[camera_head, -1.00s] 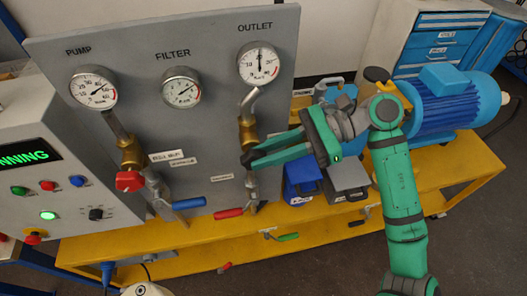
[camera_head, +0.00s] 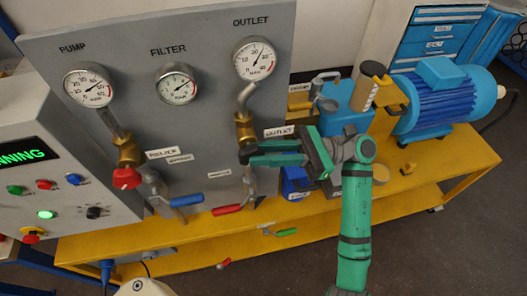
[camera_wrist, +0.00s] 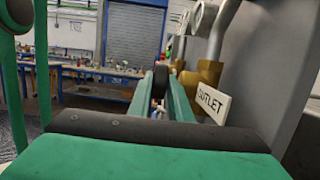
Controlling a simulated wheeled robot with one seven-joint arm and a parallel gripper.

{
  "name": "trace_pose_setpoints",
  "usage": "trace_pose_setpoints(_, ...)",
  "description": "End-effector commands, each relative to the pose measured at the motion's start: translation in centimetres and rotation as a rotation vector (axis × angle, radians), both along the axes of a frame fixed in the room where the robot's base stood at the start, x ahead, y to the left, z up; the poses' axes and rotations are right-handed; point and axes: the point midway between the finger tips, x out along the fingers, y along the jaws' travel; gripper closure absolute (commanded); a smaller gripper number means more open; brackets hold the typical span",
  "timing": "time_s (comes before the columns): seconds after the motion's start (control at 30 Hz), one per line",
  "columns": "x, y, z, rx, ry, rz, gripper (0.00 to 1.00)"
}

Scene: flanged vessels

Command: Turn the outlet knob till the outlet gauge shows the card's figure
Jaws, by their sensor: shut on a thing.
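The outlet gauge (camera_head: 254,59) is a round white dial at the top right of the grey panel; its needle points up and to the right. My gripper (camera_head: 244,154) is shut on the outlet knob at the brass valve below that gauge. The fingers hide most of the knob in the head view. In the wrist view the dark round outlet knob (camera_wrist: 161,80) shows between the fingertips of my gripper (camera_wrist: 163,84). A white OUTLET label (camera_head: 279,131) is beside the valve. I cannot make out a card with a readable figure.
The pump gauge (camera_head: 88,85) and filter gauge (camera_head: 177,83) are on the same panel. A red knob (camera_head: 126,178), a blue lever (camera_head: 187,200) and a red lever (camera_head: 227,210) project below. A blue motor (camera_head: 440,95) stands on the yellow bench (camera_head: 420,175) to the right.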

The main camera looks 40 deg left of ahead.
Motion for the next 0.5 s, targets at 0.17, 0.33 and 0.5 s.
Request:
trace_pose_setpoints(0.17, -0.19, 0.01, -0.23, -0.003, -0.003, 0.007, 1.0)
trace_pose_setpoints(0.33, -0.2, 0.03, -0.25, -0.004, -0.003, 0.008, 1.0)
trace_pose_setpoints(0.5, -0.16, 0.02, -0.2, -0.003, -0.002, 0.005, 0.74)
